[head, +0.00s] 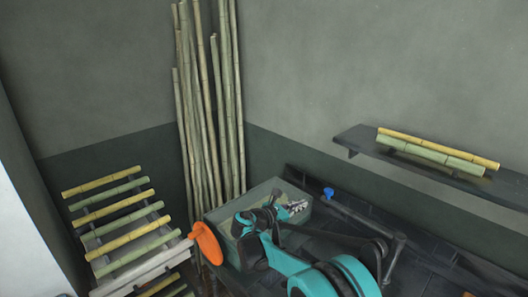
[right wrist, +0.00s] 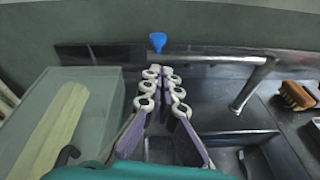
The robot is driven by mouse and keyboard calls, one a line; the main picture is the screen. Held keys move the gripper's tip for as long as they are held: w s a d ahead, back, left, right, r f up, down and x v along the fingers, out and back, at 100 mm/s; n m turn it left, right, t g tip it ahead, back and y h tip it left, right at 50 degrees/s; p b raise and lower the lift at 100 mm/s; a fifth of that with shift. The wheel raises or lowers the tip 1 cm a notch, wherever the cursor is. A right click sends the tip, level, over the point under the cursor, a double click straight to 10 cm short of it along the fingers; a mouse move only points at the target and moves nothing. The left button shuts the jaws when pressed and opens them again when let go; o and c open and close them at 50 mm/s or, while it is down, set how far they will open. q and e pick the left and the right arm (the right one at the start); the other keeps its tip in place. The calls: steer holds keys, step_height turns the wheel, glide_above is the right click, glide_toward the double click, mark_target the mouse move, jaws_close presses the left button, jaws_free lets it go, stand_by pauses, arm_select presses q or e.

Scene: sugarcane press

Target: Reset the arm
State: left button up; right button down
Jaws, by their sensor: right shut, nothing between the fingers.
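My right arm, teal and black, reaches in from the bottom of the head view. Its gripper (head: 298,207) is over the right part of a grey-green bin (head: 221,214), as seen from the head. In the right wrist view the fingers (right wrist: 161,72) are closed together with nothing between them. They point toward the back wall, above the sink area and to the right of the bin (right wrist: 101,85). A pale green cane piece (right wrist: 52,138) shows at the bin in that view. My left gripper is not in view.
A blue-topped tap (right wrist: 157,42) stands behind the fingers, its metal pipe running right. A brush (right wrist: 297,95) lies at right. A cane rack (head: 130,235), tall canes (head: 207,110) and a wall shelf (head: 350,138) surround the counter.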

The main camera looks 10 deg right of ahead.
steer(key=s+d+r+m+g+y, duration=0.1)
steer(key=s+d+m+y, duration=0.15)
steer(key=s, duration=0.25)
steer(key=s+d+r+m+g+y, duration=0.1)
steer(key=s+m, duration=0.3)
steer(key=s, duration=0.1)
steer(key=s+a+f+m+y, duration=0.2)
steer(key=s+m, duration=0.3)
steer(key=s, duration=0.4)
steer(key=s+a+f+m+y, duration=0.2)
steer(key=s+m, duration=0.4)
steer(key=s, duration=0.3)
steer(key=s+a+f+m+y, duration=0.2)
steer(key=s+m+y, duration=0.3)
steer(key=s, duration=0.4)
steer(key=shift+f, duration=0.8)
